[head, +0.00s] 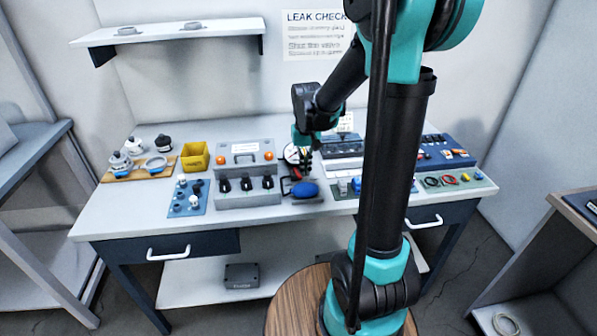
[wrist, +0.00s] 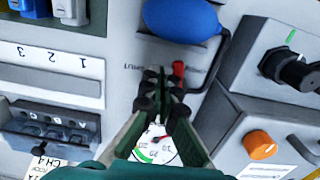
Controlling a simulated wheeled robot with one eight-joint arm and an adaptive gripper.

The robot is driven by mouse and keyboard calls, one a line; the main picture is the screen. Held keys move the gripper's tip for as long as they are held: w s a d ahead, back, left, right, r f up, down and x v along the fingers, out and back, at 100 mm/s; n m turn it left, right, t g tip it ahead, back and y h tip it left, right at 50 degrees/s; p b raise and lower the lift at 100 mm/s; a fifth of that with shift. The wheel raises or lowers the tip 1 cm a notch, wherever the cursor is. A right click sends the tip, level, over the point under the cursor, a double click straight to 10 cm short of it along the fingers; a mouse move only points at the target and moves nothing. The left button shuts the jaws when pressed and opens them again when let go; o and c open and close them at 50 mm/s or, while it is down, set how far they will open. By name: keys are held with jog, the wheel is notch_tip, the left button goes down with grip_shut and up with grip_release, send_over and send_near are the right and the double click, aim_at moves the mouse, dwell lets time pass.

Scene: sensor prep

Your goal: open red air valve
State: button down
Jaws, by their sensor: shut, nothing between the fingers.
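The red valve handle (wrist: 179,69) shows in the wrist view as a short red lever on a grey plate, just below the blue squeeze bulb (wrist: 181,18). My gripper (wrist: 160,74) is shut and empty, with its fingertips just left of the red handle. I cannot tell whether they touch it. Behind the fingers is a round pressure gauge (wrist: 154,149) with a green band, partly covered by them. In the head view my gripper (head: 304,166) is low over the bench between the gauge (head: 291,153) and the blue bulb (head: 305,189).
A grey box with black knobs (head: 246,184) and orange knobs stands close on the left in the head view. A numbered tray and a connector block (wrist: 49,120) lie on the other side. A dark tube (wrist: 215,65) runs beside the bulb.

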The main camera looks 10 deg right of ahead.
jog(key=shift+s+a, duration=0.15)
jog(key=shift+a, duration=0.1)
dwell(0.3)
notch_tip(320, 180, up, 6)
jog(key=shift+d, duration=0.3)
dwell(0.7)
dwell(0.4)
